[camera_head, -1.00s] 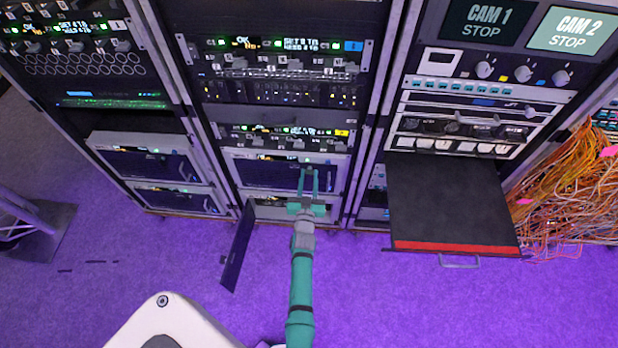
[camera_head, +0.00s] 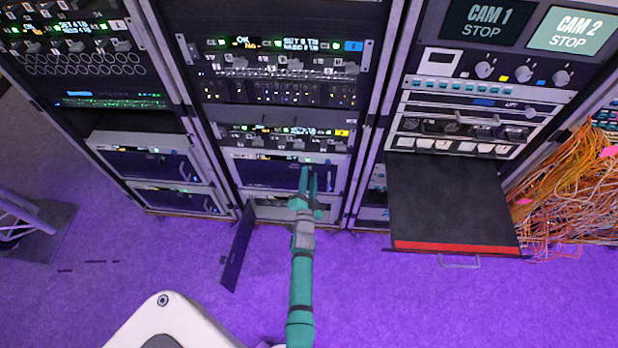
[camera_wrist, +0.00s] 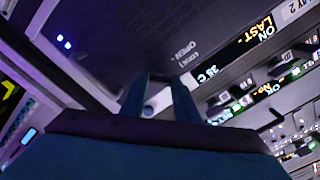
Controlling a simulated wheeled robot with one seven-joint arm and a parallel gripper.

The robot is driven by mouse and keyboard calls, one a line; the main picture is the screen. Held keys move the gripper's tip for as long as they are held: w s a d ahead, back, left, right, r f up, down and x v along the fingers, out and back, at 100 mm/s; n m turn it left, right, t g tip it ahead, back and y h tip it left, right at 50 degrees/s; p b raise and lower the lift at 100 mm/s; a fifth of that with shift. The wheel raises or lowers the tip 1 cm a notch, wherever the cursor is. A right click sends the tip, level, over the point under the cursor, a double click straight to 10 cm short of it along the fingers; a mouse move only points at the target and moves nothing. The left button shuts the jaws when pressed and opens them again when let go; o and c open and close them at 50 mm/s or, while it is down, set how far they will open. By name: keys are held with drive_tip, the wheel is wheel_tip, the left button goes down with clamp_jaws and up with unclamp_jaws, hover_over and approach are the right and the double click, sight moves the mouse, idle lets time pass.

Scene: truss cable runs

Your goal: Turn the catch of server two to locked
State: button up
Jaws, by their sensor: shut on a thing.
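Server two (camera_head: 262,173) is the dark-fronted unit low in the middle rack, with a pale frame. Its dark front panel (camera_wrist: 125,45) fills the upper left of the wrist view, with printed words that seem to read OPEN and LOCKED. My gripper (camera_head: 308,172) reaches the right part of this front. In the wrist view, my gripper (camera_wrist: 163,82) has its two fingers at the panel's edge beside those words, shut on the catch. The catch is mostly hidden between the fingers, and I cannot tell which word it points to.
A small dark door (camera_head: 238,248) hangs open below, left of my arm. A black shelf (camera_head: 450,200) with a red front edge juts out from the right rack. Orange cables (camera_head: 570,195) spill at far right. The purple floor (camera_head: 400,300) is clear in front.

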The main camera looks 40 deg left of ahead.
drive_tip(key=m, duration=0.4)
drive_tip(key=shift+w+r+m, duration=0.1)
drive_tip(key=shift+w+m, duration=0.05)
drive_tip(key=shift+m, duration=2.05)
drive_tip(key=o, duration=1)
drive_tip(key=shift+o, duration=0.2)
drive_tip(key=v, duration=1.1)
